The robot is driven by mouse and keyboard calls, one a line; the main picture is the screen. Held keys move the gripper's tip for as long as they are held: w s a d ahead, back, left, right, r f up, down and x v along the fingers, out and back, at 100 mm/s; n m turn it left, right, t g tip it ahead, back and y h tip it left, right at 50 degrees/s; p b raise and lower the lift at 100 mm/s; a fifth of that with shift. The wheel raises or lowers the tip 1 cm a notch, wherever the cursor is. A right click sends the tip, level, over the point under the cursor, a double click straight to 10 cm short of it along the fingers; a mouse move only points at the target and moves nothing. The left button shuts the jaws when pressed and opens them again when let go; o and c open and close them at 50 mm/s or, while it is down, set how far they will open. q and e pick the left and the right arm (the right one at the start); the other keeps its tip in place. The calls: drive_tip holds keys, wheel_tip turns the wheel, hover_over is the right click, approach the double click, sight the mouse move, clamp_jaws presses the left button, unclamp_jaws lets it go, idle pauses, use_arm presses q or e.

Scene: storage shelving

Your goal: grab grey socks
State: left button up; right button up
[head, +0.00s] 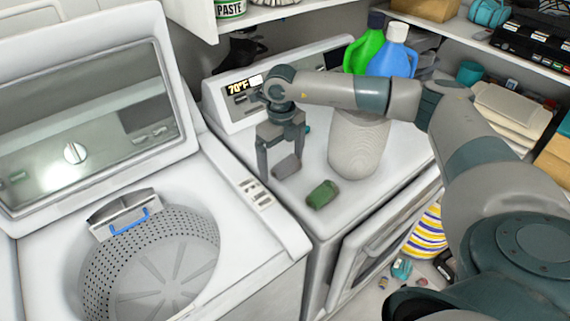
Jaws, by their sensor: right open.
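The grey socks (287,167), a small rolled bundle, lie on the white top of the dryer (315,235). My right gripper (281,164) points down over them with its fingers apart. The socks show between and just beside the fingertips; I cannot tell whether the fingers touch them. A green rolled bundle (322,194), like another pair of socks, lies to the right and nearer the front edge. My left gripper is not in view.
A pale ribbed basket (357,148) stands right of the socks. Green (367,50) and blue (391,60) jugs stand behind my right arm. An open top-loading washer (200,200) is at left, and loaded shelves (500,55) are at right.

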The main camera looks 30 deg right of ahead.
sight(282, 160)
idle(0.4)
drive_tip(key=c, duration=1.2)
drive_tip(key=shift+o, duration=0.2)
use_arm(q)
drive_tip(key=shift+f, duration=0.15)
use_arm(e)
drive_tip(key=shift+r, duration=0.1)
drive_tip(key=shift+r+b, duration=0.5)
drive_tip(key=shift+b, duration=0.05)
wheel_tip(282, 160, up, 2)
drive_tip(key=shift+r+b, duration=0.2)
drive_tip(key=shift+b, duration=0.5)
use_arm(q)
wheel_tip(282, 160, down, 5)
drive_tip(key=b, duration=0.2)
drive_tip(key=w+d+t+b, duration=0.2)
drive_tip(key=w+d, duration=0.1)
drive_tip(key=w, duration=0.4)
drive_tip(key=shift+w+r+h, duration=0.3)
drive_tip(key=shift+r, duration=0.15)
use_arm(e)
drive_tip(key=s+r, duration=0.7)
drive_tip(key=s, duration=0.4)
drive_tip(key=shift+s+a+r, duration=0.2)
drive_tip(key=shift+s+a, duration=0.05)
drive_tip(key=shift+s, duration=0.1)
